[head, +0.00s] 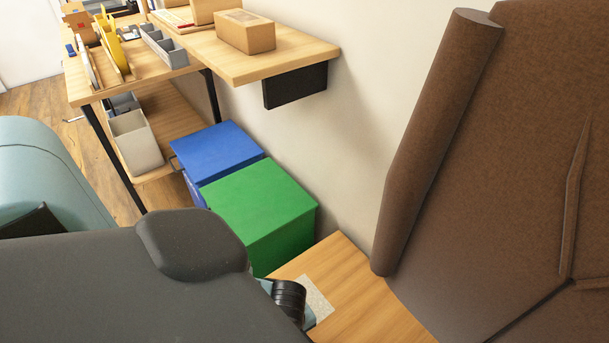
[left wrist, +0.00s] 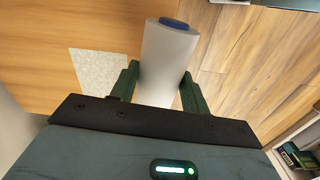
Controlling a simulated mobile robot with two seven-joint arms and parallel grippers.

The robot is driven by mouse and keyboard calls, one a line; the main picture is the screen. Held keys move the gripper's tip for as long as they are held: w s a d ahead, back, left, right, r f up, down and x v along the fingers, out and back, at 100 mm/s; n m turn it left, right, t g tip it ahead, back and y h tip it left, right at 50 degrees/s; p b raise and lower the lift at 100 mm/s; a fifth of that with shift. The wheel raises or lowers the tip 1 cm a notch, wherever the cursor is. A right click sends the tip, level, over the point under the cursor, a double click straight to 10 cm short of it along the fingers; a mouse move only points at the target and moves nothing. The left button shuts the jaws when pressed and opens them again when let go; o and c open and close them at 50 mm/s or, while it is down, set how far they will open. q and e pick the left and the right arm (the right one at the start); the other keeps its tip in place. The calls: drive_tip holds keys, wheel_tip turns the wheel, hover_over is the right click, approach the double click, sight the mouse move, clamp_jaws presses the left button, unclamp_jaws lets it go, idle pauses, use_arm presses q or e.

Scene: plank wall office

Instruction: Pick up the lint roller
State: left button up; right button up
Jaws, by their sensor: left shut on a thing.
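The lint roller (left wrist: 170,58) shows in the left wrist view as a white cylinder with a blue end cap. My left gripper (left wrist: 160,85) is shut on it, with one dark green finger on each side. The roller's lower part is hidden behind the gripper body. In the head view my left arm comes in from the left and covers the lower left; I cannot make out the roller there. My right gripper is in neither view.
A wooden surface (head: 365,305) with a pale speckled square (head: 319,298) lies below. A brown upholstered seat (head: 520,140) stands on the right. Green (head: 262,205) and blue (head: 215,148) boxes stand beyond, near a wooden desk (head: 250,66) along the wall. A teal seat (head: 45,165) is at left.

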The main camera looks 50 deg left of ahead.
use_arm(q)
drive_tip(key=s, duration=0.4)
drive_tip(key=shift+s+d+r, duration=0.25)
drive_tip(key=shift+d, duration=0.1)
